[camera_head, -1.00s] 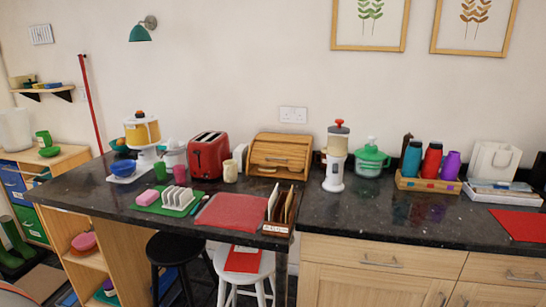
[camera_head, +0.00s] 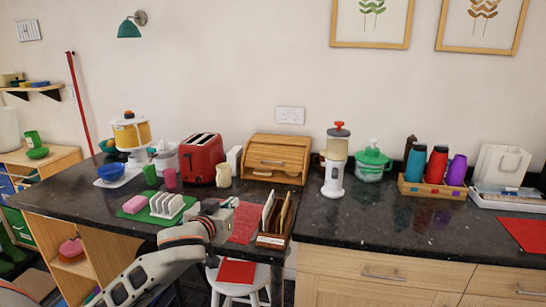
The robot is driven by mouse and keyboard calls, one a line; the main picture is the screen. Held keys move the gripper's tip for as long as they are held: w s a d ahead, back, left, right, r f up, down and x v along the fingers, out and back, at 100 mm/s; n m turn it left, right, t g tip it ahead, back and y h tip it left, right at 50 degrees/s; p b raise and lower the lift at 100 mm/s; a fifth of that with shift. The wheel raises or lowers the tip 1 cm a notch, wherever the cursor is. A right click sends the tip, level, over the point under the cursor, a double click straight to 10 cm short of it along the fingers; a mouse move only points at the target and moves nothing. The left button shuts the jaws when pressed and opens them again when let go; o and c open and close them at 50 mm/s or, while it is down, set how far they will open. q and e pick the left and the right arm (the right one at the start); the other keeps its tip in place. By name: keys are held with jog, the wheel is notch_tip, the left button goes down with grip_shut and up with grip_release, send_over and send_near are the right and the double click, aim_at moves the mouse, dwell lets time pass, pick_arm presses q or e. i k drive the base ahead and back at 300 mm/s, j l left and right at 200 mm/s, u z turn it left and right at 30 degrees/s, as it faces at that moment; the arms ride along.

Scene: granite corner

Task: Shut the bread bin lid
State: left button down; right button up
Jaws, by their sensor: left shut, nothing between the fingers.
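The wooden bread bin (camera_head: 290,148) stands against the wall at the back of the dark counter, right of the red toaster. Its slatted roll lid shows on the curved front with a handle low on it; I cannot tell exactly how large any gap under the lid is. My left gripper (camera_head: 230,206) is shut and empty, over the front of the counter by the red mat. It is apart from the bin, nearer to me and to its left. My right gripper is not in view.
The red toaster (camera_head: 201,156), a cream mug (camera_head: 223,175) and a pink cup (camera_head: 169,179) stand left of the bin. A wooden letter rack (camera_head: 272,240) is in front of it. A white dispenser (camera_head: 333,178) stands to its right. A white toast rack (camera_head: 166,205) is left of my gripper.

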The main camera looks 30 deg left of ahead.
aim_at(267, 156)
jog(key=i+j, duration=0.15)
jog(key=i, duration=0.25)
jog(key=i+j, duration=0.15)
jog(key=i, duration=0.25)
jog(key=i+j, duration=0.15)
jog(key=i, duration=0.3)
